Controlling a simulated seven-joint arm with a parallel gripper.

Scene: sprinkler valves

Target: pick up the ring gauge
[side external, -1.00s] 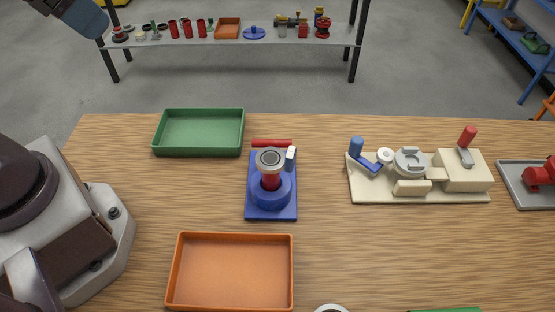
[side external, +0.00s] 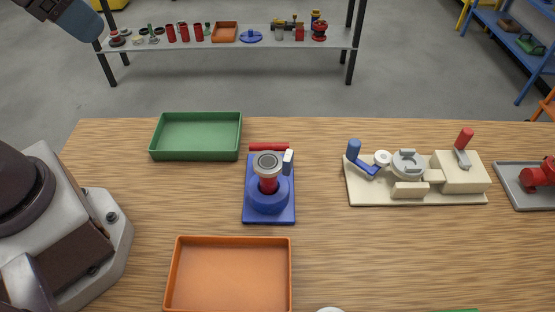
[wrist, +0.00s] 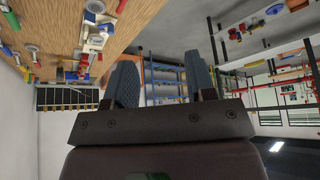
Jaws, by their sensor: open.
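No part is clearly identifiable as the ring gauge. A pale ring-like piece (side external: 331,309) is cut off by the bottom edge of the side external view. A grey ring-shaped top (side external: 267,163) also sits on the red post of the blue fixture (side external: 268,211). I cannot tell whether either is the gauge. My gripper (wrist: 163,78) shows in the wrist view with its two fingers wide apart and nothing between them. It is away from the table pieces, facing the room, with the tabletop at upper left.
A green tray (side external: 197,157) and an orange tray (side external: 230,239) lie on the table (side external: 385,260). A cream fixture (side external: 460,186) stands right, beside a grey tray (side external: 518,203) holding a red part (side external: 538,174). A shelf (side external: 230,43) stands behind. The front right table is mostly clear.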

